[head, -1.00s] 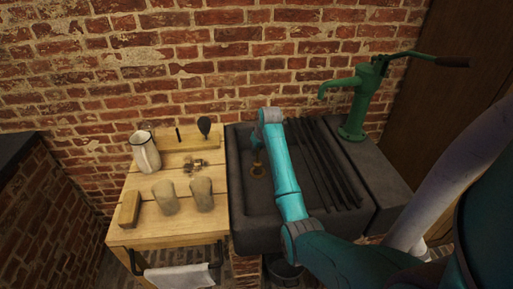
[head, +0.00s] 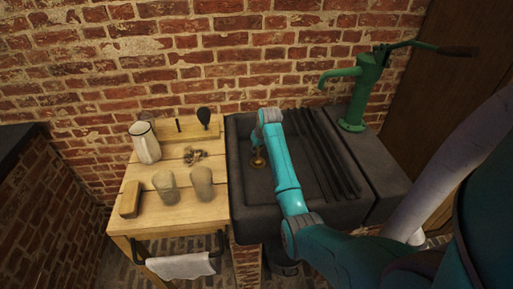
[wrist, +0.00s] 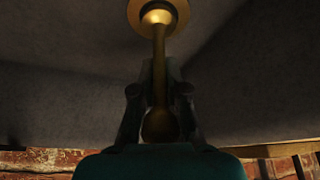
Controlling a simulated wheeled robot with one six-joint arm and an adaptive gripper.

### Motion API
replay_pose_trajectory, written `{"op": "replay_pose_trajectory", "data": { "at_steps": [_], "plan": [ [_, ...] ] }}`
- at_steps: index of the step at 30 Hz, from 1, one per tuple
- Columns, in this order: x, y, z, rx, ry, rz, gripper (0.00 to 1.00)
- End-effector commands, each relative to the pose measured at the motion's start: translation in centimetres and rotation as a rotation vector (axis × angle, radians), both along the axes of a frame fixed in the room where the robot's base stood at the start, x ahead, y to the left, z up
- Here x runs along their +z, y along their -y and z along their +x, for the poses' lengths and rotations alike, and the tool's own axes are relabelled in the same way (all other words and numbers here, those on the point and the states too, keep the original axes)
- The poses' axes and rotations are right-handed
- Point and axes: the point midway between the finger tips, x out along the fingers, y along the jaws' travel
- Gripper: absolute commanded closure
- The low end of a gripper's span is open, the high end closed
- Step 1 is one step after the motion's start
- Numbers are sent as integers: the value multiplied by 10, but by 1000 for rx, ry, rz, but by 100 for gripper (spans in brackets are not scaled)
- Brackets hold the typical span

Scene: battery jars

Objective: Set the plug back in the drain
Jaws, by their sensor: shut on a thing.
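The brass plug has a long thin stem with a round knob (wrist: 160,125) at its end, seen in the wrist view. My gripper (wrist: 159,88) is shut on the stem near the knob. The plug's wider end lies at the brass drain ring (wrist: 135,12), at the top edge of the wrist view. I cannot tell whether it is seated or just above the hole. In the head view, my gripper (head: 256,150) is low in the dark stone sink (head: 239,195), at the brass drain (head: 259,163). My arm hides part of the basin.
A green hand pump (head: 365,85) stands right of the sink's ribbed drainboard. A wooden table (head: 140,226) on the left holds a white jug (head: 145,142), two jars (head: 201,184) and a wooden block (head: 130,199). A brick wall (head: 190,60) stands behind.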

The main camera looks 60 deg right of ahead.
Motion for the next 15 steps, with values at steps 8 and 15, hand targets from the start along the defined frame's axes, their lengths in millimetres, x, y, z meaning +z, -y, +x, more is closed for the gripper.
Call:
{"op": "replay_pose_trajectory", "data": {
  "at_steps": [8,15],
  "plan": [
    [1,0,0,0,1,-2,100],
    [1,0,0,0,2,-1,57]
  ]
}}
